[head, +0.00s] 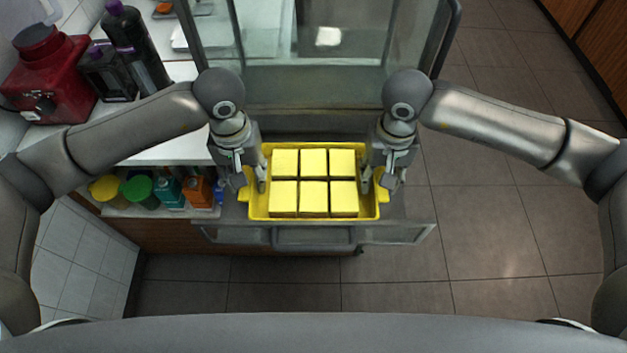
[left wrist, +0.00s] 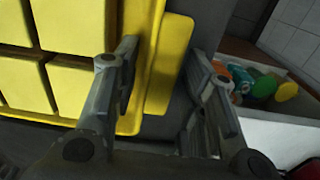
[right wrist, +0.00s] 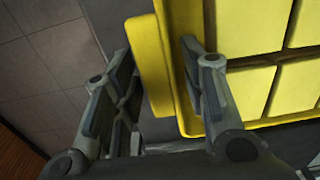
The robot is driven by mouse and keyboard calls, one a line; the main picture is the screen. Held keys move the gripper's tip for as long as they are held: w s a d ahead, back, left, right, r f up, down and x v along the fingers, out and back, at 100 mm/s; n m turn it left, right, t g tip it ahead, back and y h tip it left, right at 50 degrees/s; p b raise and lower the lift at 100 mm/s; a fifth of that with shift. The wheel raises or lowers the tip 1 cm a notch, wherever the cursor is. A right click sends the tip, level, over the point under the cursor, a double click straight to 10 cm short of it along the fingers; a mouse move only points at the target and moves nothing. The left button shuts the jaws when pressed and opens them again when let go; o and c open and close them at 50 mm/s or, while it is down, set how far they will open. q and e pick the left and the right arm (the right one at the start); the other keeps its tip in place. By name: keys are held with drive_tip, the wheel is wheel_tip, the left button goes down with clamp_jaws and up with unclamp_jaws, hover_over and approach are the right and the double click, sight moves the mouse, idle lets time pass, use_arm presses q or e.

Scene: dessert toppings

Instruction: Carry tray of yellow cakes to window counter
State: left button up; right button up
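The yellow tray (head: 374,208) holds several yellow block cakes (head: 313,197) in two rows. It appears to rest on a grey surface in front of a glass-fronted cabinet. My left gripper (head: 252,182) is at the tray's left side and my right gripper (head: 377,181) is at its right side. In the left wrist view, my left gripper (left wrist: 163,55) is open, with one finger inside the tray and one outside its yellow side lip. In the right wrist view, my right gripper (right wrist: 157,55) straddles the opposite lip the same way, open. Gaps show beside the fingers.
The glass cabinet (head: 310,85) stands directly behind the tray. At left, a white counter (head: 165,150) carries a red container (head: 50,80) and dark bottles (head: 132,40). Several coloured jars and bottles (head: 140,188) stand on a shelf below. The tiled floor (head: 490,235) at right is clear.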

use_arm(q)
drive_tip(key=shift+f, duration=0.5)
use_arm(e)
drive_tip(key=shift+f, duration=0.5)
use_arm(q)
clamp_jaws()
use_arm(e)
clamp_jaws()
use_arm(q)
drive_tip(key=shift+r, duration=0.1)
use_arm(e)
drive_tip(key=shift+r, duration=0.1)
